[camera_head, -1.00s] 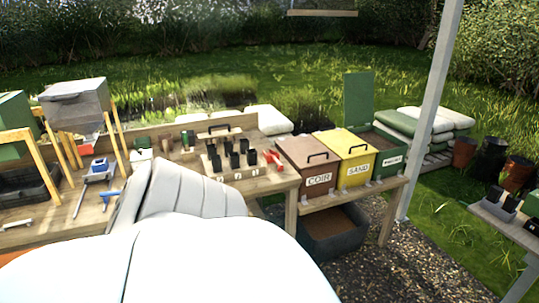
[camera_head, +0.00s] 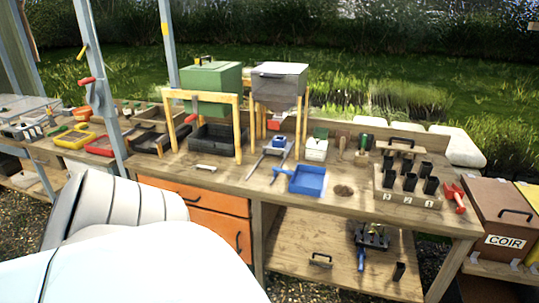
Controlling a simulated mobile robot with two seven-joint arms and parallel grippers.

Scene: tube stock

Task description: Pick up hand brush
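I cannot pick out the hand brush for certain. A blue-handled item (camera_head: 361,259) on the lower shelf, beside a dark holder (camera_head: 372,236), is too small to identify. A small upright item with a wooden handle (camera_head: 342,148) stands at the back of the bench; its kind is also unclear. A blue pan-like tray (camera_head: 307,181) lies on the bench top near the middle. Neither gripper is in view; only a white part of my own body fills the lower left.
The wooden bench (camera_head: 235,180) runs across the view, with orange drawers (camera_head: 222,226) below. A grey hopper (camera_head: 279,84) and green box (camera_head: 211,85) stand on wooden frames. Black pots (camera_head: 410,181) and a red tool (camera_head: 454,197) are at right, before the COIR bin (camera_head: 500,215).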

